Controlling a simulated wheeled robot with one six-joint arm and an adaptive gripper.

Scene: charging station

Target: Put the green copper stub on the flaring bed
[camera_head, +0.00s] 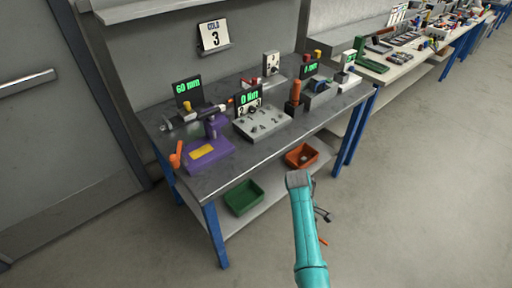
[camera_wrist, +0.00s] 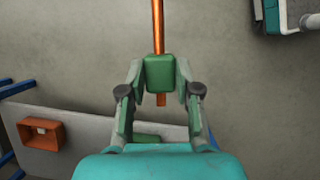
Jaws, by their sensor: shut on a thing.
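My gripper (camera_wrist: 160,78) is shut on the green copper stub (camera_wrist: 160,70), a copper rod through a green block. The fingers press on both sides of the block. The rod runs up past the top edge of the wrist view, and its short other end shows below the block. In the head view my gripper (camera_head: 321,214) is mostly hidden behind my teal arm, out in front of the bench and apart from it. Several fixtures stand on the bench, among them a purple one (camera_head: 208,152) and a grey one with knobs (camera_head: 264,124). I cannot tell which is the flaring bed.
The metal-topped bench (camera_head: 240,165) has blue legs. A green bin (camera_head: 243,197) and an orange bin (camera_head: 301,156) are on its lower shelf. A second, cluttered bench (camera_head: 400,62) stands at the right. The floor (camera_head: 425,190) at the right is clear.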

